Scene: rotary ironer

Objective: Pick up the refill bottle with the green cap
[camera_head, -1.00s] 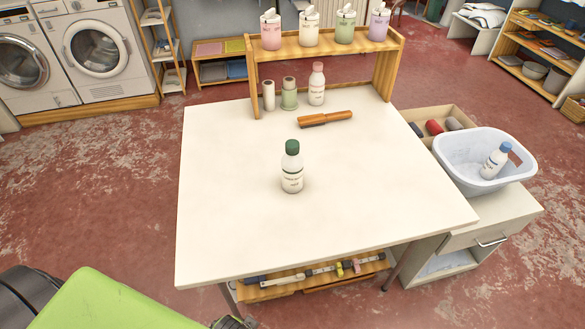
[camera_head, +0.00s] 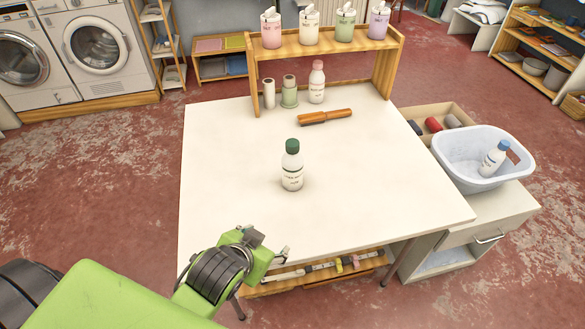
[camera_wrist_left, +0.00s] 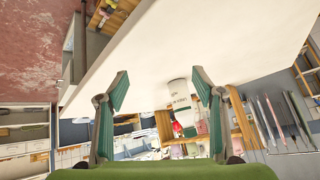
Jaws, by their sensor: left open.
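The white refill bottle with the green cap (camera_head: 292,168) stands upright near the middle of the white table (camera_head: 370,200). My left gripper (camera_head: 270,246) is at the table's front edge, in front of the bottle and a little to its left, apart from it. In the left wrist view its two fingers (camera_wrist_left: 160,88) are spread with nothing held. The bottle also shows there, upside down, between the fingers and nearer the right one (camera_wrist_left: 179,92). My right gripper is not in view.
A blue-capped bottle (camera_head: 494,158) is in a white basin (camera_head: 464,176) at right. The table around the green-capped bottle is clear.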

